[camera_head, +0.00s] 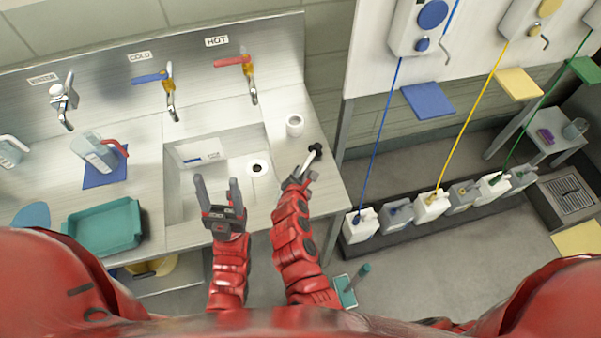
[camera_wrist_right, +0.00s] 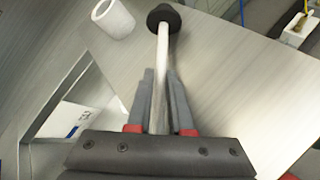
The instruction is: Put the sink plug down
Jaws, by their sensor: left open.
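The sink plug has a black stopper (camera_head: 316,149) on a pale rod, and it shows in the right wrist view (camera_wrist_right: 163,17) too. My right gripper (camera_head: 300,179) is over the counter right of the sink, its fingers close on both sides of the rod. In the right wrist view my right gripper (camera_wrist_right: 160,85) looks shut on the rod, stopper pointing away. I cannot tell whether the stopper touches the counter. My left gripper (camera_head: 214,188) is open and empty over the sink basin (camera_head: 190,192). The basin has a dark drain hole (camera_head: 257,168).
A white cup (camera_head: 295,125) stands on the counter close to the plug. A teal tray (camera_head: 104,228) and a grey spray-type container (camera_head: 95,150) are at the left. Taps (camera_head: 170,92) line the back wall. Bare counter surrounds the plug, with its right edge near.

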